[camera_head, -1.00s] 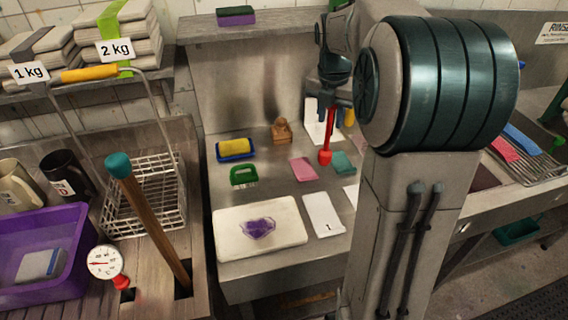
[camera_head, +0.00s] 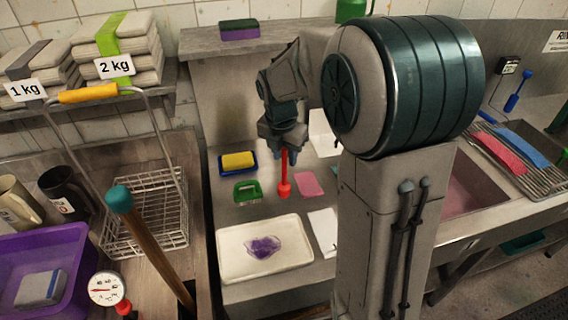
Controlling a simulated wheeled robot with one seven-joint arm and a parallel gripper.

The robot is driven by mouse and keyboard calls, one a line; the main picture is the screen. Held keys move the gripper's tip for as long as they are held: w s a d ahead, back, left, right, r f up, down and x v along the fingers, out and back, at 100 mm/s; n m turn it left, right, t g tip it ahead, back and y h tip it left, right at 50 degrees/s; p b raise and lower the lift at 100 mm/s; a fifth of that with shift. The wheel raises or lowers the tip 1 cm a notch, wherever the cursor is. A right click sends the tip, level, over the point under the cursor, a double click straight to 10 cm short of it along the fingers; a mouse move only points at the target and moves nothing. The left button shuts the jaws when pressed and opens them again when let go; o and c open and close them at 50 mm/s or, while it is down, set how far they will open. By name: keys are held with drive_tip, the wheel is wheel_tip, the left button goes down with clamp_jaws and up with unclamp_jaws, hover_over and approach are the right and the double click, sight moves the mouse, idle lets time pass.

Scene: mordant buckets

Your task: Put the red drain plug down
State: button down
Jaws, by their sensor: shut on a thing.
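The red drain plug (camera_head: 284,188) hangs upright below my gripper (camera_head: 283,152), which is shut on the top of its stem. The plug's wide end is low, over the steel counter between the green brush and the pink cloth. I cannot tell whether it touches the counter.
A green brush (camera_head: 247,191), a yellow sponge on a blue dish (camera_head: 238,172) and a pink cloth (camera_head: 309,184) are close around. A white tray with a purple patch (camera_head: 224,262) lies in front, with a white card (camera_head: 324,230) beside it. My arm hides the counter's right part.

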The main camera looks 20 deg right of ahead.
hover_over(285, 183)
drive_tip(key=shift+w+f+p, duration=0.2)
drive_tip(key=shift+f, duration=0.85)
drive_tip(key=shift+w+f+p, duration=0.15)
drive_tip(key=shift+w+f, duration=0.05)
drive_tip(key=shift+f, duration=0.8)
drive_tip(key=shift+f, duration=0.15)
drive_tip(key=c, duration=1)
unclamp_jaws()
drive_tip(key=shift+c, duration=0.2)
